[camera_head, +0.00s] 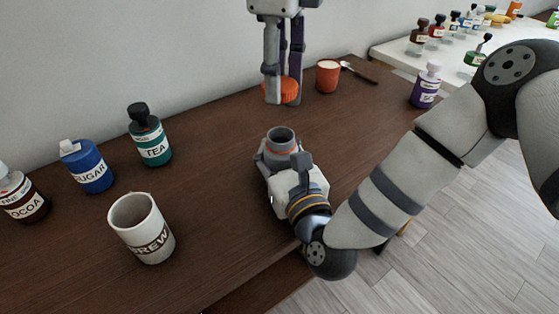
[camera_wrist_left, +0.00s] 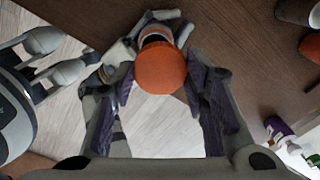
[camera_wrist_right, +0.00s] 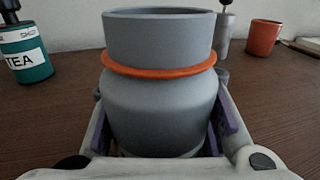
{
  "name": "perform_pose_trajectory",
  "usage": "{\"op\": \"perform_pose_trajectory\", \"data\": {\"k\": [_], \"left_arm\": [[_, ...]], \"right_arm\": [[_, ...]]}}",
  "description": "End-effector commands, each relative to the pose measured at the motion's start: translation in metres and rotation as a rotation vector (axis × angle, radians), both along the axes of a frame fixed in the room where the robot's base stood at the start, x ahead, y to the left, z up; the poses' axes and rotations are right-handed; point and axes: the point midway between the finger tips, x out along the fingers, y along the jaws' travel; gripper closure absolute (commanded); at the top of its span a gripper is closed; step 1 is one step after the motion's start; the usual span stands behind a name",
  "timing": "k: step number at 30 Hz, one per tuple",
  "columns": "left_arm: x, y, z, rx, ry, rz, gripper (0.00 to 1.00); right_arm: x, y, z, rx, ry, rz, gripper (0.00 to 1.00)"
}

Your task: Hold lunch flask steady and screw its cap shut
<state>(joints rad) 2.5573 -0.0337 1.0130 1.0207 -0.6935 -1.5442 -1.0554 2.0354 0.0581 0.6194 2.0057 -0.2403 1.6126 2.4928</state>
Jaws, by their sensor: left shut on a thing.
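The grey lunch flask (camera_head: 281,142) stands upright and open-mouthed on the brown table, with an orange ring below its neck. It fills the right wrist view (camera_wrist_right: 160,100). The left gripper points down, with the cap above and behind the flask in the head view. In the left wrist view the round cap (camera_wrist_left: 160,67) partly hides the flask (camera_wrist_left: 156,34) beyond it.
A white mug (camera_head: 141,229), blue sugar jar (camera_head: 87,167), teal tea bottle (camera_head: 150,137) and dark cocoa jar (camera_head: 20,197) stand at the left. An orange cup (camera_head: 327,76) and purple bottle (camera_head: 425,87) stand at the back right. Bare table surrounds the flask.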

Motion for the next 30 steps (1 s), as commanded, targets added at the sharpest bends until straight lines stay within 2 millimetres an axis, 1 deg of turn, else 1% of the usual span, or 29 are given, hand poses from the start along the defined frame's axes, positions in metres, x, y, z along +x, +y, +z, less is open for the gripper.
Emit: {"op": "perform_pose_trajectory", "data": {"k": [12, 14, 18, 22, 25, 30], "left_arm": [[0.000, 0.000, -0.002, 0.000, 0.001, 0.000, 0.70], [-0.001, -0.001, -0.008, 0.001, 0.001, -0.002, 0.70], [-0.006, -0.002, -0.030, 0.002, 0.003, -0.002, 0.70], [-0.009, -0.003, -0.046, 0.002, 0.002, -0.002, 0.70], [-0.009, -0.004, -0.050, -0.001, -0.001, 0.000, 0.70], [-0.009, -0.004, -0.050, -0.001, -0.001, 0.000, 0.70]], "right_arm": [[0.000, 0.000, 0.000, 0.000, 0.001, 0.000, 1.00], [0.000, 0.000, 0.000, 0.000, 0.001, 0.000, 1.00], [0.000, 0.000, 0.000, 0.000, 0.001, 0.000, 1.00], [0.000, 0.000, 0.000, 0.000, 0.001, 0.000, 1.00], [0.000, 0.000, 0.000, 0.000, 0.001, 0.000, 1.00], [0.000, 0.000, 0.000, 0.000, 0.001, 0.000, 1.00]]}}
